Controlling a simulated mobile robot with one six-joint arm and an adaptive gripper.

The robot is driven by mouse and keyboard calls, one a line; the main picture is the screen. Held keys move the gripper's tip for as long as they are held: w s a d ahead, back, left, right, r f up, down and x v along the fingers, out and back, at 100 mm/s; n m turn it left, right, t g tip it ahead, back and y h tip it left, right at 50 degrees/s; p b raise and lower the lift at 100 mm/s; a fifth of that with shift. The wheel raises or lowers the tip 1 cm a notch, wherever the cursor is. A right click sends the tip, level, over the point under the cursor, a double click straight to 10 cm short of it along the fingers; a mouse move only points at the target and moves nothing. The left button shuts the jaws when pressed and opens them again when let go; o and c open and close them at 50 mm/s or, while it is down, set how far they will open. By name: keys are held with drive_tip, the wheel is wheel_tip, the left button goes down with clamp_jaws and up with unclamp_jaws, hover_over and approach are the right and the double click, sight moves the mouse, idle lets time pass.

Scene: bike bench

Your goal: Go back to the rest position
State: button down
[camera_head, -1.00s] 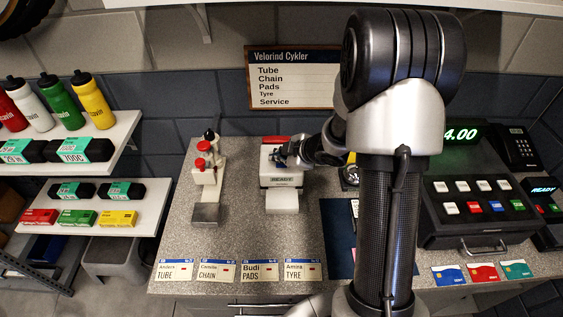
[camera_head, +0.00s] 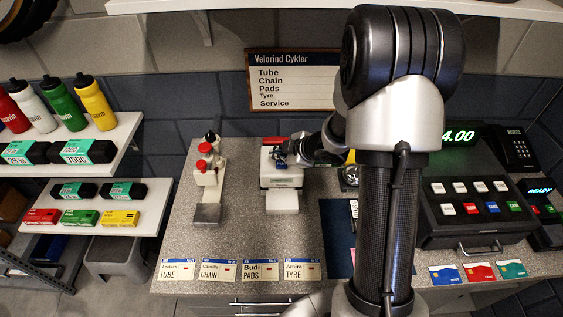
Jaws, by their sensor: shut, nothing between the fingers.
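My arm rises in front of the bench and hides part of the middle, including the left side of the cash register.
The grey bench (camera_head: 240,230) holds a red-and-white dispenser (camera_head: 207,175), several name cards (camera_head: 241,270), a cash register (camera_head: 475,205), a card terminal (camera_head: 541,200) and coloured cards (camera_head: 480,272). Shelves with bottles (camera_head: 62,103) and boxes (camera_head: 80,217) stand at left.

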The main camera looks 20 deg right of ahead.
wheel_tip(320, 180, up, 6)
drive_tip(key=p, duration=0.5)
drive_tip(key=shift+f, duration=0.25)
drive_tip(key=shift+r, duration=0.1)
drive_tip(key=s+d+r+m+h+b, duration=0.2)
drive_tip(key=s+r+m+h+b, duration=0.45)
drive_tip(key=r, duration=0.55)
drive_tip(key=s+a+m+g+y+b, duration=0.1)
drive_tip(key=s+a, duration=0.3)
drive_tip(key=s, duration=0.4)
drive_tip(key=s+a+f+m+g+y+b, duration=0.1)
drive_tip(key=s+a+m, duration=0.2)
drive_tip(key=s, duration=0.5)
drive_tip(key=s+a+f+m+g+y+b, duration=0.1)
drive_tip(key=s+a+m+g, duration=0.1)
drive_tip(key=s+a, duration=0.3)
drive_tip(key=s, duration=0.4)
drive_tip(key=shift+a, duration=0.2)
